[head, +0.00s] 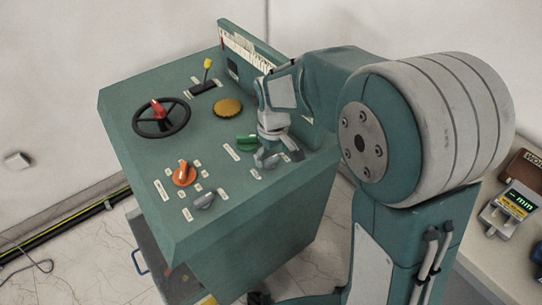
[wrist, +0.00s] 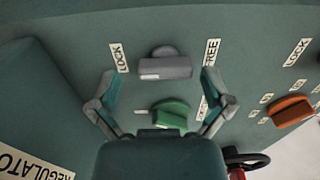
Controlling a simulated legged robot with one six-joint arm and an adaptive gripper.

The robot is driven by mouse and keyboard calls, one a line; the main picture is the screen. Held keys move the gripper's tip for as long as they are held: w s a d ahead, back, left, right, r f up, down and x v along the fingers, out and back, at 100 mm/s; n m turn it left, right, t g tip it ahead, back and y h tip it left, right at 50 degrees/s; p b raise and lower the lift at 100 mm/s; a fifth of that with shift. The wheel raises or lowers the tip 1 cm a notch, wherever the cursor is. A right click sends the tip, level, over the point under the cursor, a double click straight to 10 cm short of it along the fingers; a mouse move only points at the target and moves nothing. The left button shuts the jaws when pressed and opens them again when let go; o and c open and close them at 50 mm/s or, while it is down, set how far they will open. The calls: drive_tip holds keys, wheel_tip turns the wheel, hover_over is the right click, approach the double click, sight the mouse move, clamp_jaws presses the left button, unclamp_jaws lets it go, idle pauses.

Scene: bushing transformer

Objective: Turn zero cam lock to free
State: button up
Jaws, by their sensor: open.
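A grey knob (wrist: 165,68) sits on the green panel between a LOCK label (wrist: 118,57) on its left and a FREE label (wrist: 211,53) on its right. Its bar lies crosswise, left to right, in the wrist view. My gripper (wrist: 160,84) is open, its fingertips apart on the left and right just short of the knob in the picture. I cannot tell whether they touch the panel. In the head view my gripper (head: 275,142) is over the panel's right edge, beside the grey knob (head: 264,161), and partly hides that area.
A green knob (wrist: 169,113) lies between my fingers, closer to the palm. An orange knob (wrist: 291,110) is to the right. The head view also shows another grey knob (head: 204,200), a black handwheel (head: 147,128), a yellow-tipped lever (head: 207,66) and a round yellow cap (head: 228,107).

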drive_tip(key=shift+f, duration=0.25)
drive_tip(key=shift+a, duration=0.35)
drive_tip(key=shift+c, duration=0.3)
drive_tip(key=shift+a, duration=0.2)
drive_tip(key=c, duration=1)
drive_tip(key=shift+d, duration=0.25)
